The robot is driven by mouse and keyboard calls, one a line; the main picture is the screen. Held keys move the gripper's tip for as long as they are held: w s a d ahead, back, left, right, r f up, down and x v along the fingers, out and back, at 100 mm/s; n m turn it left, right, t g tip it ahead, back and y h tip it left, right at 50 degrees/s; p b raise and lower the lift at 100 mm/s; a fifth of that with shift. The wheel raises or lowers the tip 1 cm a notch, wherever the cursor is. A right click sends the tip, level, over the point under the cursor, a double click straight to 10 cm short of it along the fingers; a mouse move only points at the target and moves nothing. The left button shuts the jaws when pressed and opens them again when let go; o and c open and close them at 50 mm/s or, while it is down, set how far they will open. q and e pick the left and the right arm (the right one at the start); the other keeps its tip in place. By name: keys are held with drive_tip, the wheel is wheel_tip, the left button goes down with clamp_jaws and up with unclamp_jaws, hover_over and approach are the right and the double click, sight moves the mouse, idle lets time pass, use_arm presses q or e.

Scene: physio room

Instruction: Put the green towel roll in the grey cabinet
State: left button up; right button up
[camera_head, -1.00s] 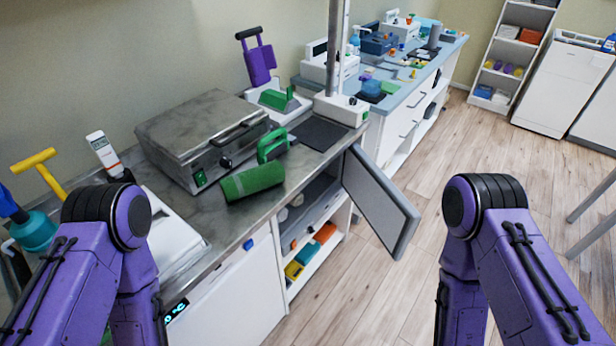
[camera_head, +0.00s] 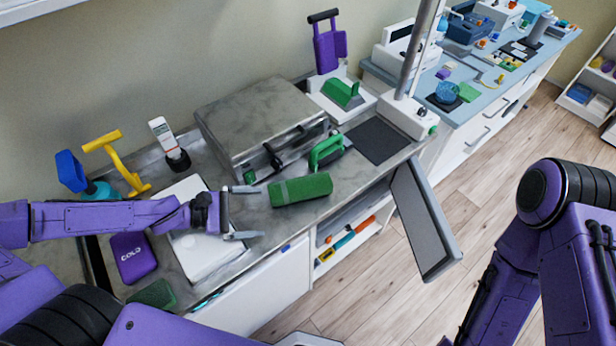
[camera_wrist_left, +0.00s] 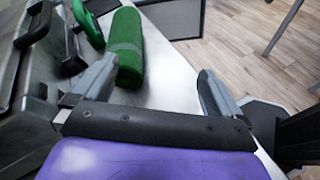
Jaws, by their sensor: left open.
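The green towel roll (camera_head: 301,190) lies on the steel counter in front of the grey press-like appliance. My left gripper (camera_head: 257,212) is open and empty just left of the roll, its fingers pointing toward it. In the left wrist view the roll (camera_wrist_left: 125,45) lies ahead, close to the left finger and not between the fingers (camera_wrist_left: 156,82). The grey cabinet's door (camera_head: 426,218) stands open below the counter's right end. Most of the cabinet's inside is hidden under the counter edge. My right arm shows at the right, but its gripper is out of view.
The appliance (camera_head: 262,115) and a green-handled item (camera_head: 326,152) stand behind the roll. A white tray-like device (camera_head: 200,245), purple cold pack (camera_head: 133,257) and yellow-handled tool (camera_head: 118,160) are near my left arm. A metal post (camera_head: 424,45) rises at the counter's right end.

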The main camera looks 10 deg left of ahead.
sight(283, 193)
use_arm(q)
drive_tip(key=w+a+n+t+y, duration=0.1)
drive_tip(key=w+a+n, duration=0.1)
drive_tip(key=w+a, duration=0.1)
drive_tip(key=shift+w+f, duration=0.1)
drive_tip(key=shift+w, duration=0.05)
drive_tip(key=shift+w+f+n+b, duration=0.3)
drive_tip(key=shift+f+n+b, duration=0.1)
drive_tip(key=shift+b, duration=0.15)
drive_tip(key=b+x, duration=0.4)
drive_tip(key=b, duration=0.2)
drive_tip(key=shift+w+d+f, duration=0.2)
drive_tip(key=shift+w+f, duration=0.05)
drive_tip(key=shift+w, duration=0.05)
drive_tip(key=shift+w+d, duration=0.2)
drive_tip(key=shift+d, duration=0.05)
drive_tip(key=b+x, duration=0.4)
drive_tip(key=shift+w+f, duration=0.15)
drive_tip(key=shift+f, duration=0.05)
drive_tip(key=shift+w+d+b, duration=0.25)
drive_tip(key=shift+b, duration=0.05)
drive_tip(key=shift+w+d+r, duration=0.1)
drive_tip(key=shift+r, duration=0.15)
drive_tip(key=shift+c, duration=0.3)
